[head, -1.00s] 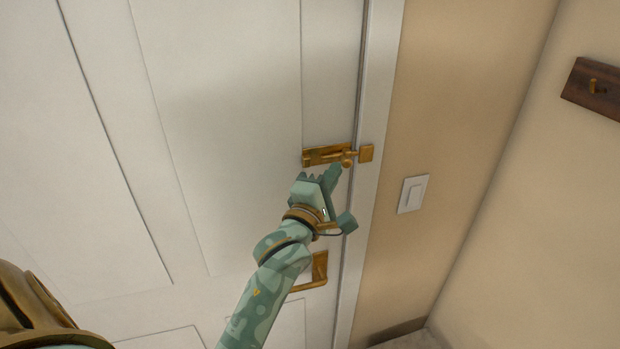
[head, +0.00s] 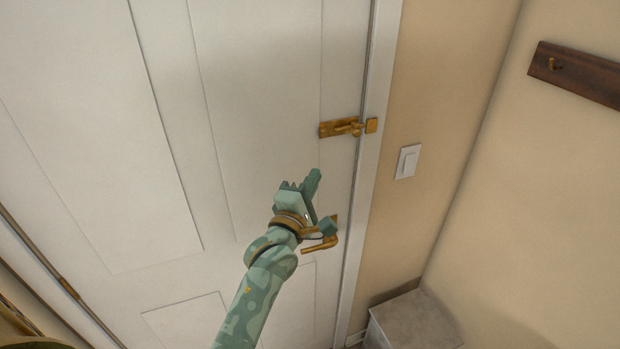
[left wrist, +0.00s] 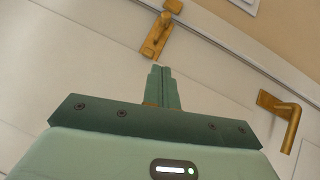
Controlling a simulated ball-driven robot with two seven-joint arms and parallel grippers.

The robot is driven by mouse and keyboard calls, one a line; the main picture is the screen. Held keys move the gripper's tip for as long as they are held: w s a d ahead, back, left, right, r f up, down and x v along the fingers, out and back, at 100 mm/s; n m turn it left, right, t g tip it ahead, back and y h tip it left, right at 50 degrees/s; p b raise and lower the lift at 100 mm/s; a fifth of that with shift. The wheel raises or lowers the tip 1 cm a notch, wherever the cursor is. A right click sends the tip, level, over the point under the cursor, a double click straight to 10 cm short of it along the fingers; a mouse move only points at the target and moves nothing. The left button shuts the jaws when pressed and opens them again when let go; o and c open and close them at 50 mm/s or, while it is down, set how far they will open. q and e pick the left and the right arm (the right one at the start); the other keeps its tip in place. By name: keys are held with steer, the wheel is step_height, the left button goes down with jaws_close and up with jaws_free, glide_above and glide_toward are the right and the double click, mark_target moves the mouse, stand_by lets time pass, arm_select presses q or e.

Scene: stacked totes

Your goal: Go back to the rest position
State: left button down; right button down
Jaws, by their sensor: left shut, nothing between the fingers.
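My left gripper (head: 313,176) is shut and empty in front of the white door (head: 255,110). In the head view its fingertips show below the brass slide bolt (head: 338,128), with bare door visible between them. The left wrist view shows the two fingers (left wrist: 163,73) pressed together, pointing toward the bolt (left wrist: 155,38), with a gap. The brass lever handle (head: 318,246) is partly hidden behind my wrist in the head view; it also shows at the right of the left wrist view (left wrist: 289,116). My right gripper is in neither view.
A white light switch (head: 407,161) is on the beige wall right of the door frame. A dark wooden hook rail (head: 585,76) is on the right wall. A grey box-like block (head: 418,320) stands in the lower right corner. The space between bolt and gripper looks clear.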

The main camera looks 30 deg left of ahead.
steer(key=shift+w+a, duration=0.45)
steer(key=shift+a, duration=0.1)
